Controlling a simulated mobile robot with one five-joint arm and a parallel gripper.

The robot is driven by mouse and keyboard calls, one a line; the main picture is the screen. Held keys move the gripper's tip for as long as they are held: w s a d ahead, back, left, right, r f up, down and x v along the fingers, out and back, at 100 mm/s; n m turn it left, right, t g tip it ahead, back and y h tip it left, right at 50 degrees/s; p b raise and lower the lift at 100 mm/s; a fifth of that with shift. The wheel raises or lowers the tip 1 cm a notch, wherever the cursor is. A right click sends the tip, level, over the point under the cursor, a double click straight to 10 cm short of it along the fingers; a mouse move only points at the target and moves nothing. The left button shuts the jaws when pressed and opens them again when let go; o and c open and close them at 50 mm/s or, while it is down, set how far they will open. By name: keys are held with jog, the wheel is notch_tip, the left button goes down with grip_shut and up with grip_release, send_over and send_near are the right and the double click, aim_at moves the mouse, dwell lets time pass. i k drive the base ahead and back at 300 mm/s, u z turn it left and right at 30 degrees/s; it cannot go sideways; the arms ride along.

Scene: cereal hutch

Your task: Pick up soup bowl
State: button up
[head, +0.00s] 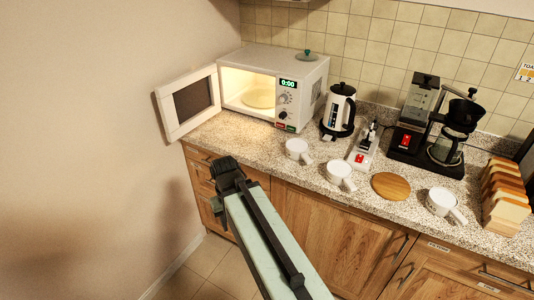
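Three white handled vessels stand on the counter: one in front of the microwave (298,149), one in the middle (340,174) and one at the right (442,201). They look like cups or soup bowls. I cannot tell which, if any, is the soup bowl. My arm reaches up from the bottom of the head view. My gripper (228,170) is the dark end in front of the drawers, left of and apart from the vessels. Its fingers are too small and dark to tell open from shut, and I see nothing held in it.
The microwave (308,80) is lit, its door (190,104) swung open left, with a round plate (260,96) inside. A kettle (338,110), small scale-like device (364,150), coffee maker (412,125), wooden disc (391,186) and bread slices (504,196) crowd the speckled counter (225,135).

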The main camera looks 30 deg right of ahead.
aim_at(297, 149)
jog(key=u, duration=2.25)
jog(key=k, duration=1.15)
